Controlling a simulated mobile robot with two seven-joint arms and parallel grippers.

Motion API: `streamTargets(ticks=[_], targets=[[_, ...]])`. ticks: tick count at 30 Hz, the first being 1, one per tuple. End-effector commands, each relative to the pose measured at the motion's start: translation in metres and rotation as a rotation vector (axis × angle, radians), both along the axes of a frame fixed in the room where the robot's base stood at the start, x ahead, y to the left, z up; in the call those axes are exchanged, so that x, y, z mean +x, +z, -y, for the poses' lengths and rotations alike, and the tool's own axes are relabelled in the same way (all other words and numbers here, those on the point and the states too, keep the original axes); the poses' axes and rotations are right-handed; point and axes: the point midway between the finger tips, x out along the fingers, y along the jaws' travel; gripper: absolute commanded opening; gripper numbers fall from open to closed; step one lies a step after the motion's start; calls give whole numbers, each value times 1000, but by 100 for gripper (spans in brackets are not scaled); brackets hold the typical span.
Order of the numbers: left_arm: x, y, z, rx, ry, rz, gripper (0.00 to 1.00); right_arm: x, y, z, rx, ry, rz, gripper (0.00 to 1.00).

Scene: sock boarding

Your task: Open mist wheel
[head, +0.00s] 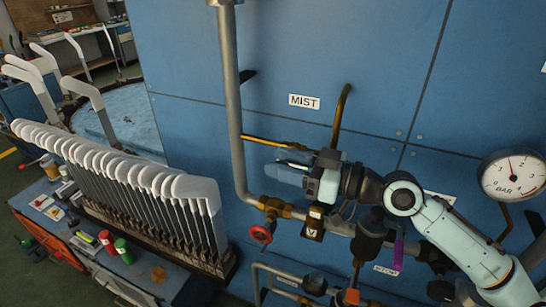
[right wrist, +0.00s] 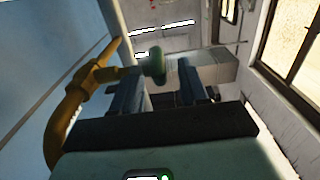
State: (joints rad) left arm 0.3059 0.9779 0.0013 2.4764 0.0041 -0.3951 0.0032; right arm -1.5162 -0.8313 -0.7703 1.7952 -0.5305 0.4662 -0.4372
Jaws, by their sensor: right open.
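The MIST label (head: 304,101) is on the blue panel, above my right gripper (head: 288,167). In the right wrist view my right gripper (right wrist: 157,84) is open, its two blue fingers apart. A small green round wheel (right wrist: 155,62) shows edge-on between or just beyond the fingertips; I cannot tell whether they touch it. It sits at the end of a brass pipe (right wrist: 68,115). In the head view this wheel is not clearly visible, apparently hidden by the gripper. My left gripper is not in view.
A red wheel (head: 261,234) on a brass valve lies below the gripper. A grey vertical pipe (head: 231,100) stands to its left. A pressure gauge (head: 513,175) is at the right. A rack of white sock boards (head: 125,170) fills the left.

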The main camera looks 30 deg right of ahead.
Motion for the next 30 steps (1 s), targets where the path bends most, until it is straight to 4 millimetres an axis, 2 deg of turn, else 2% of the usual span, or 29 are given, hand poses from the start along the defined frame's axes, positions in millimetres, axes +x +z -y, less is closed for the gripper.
streamTargets(ticks=[6,16,17,18,20,21,30], targets=[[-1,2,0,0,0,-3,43,17,0,-15,0,1,0,44],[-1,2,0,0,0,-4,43,20,0,-17,0,0,0,44],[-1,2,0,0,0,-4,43,20,0,-17,0,0,0,37],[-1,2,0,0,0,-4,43,20,0,-17,0,0,0,24],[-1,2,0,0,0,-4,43,20,0,-17,0,0,0,5],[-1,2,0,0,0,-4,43,20,0,-17,0,0,0,0],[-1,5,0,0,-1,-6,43,20,0,-17,-14,-1,-17,0]])
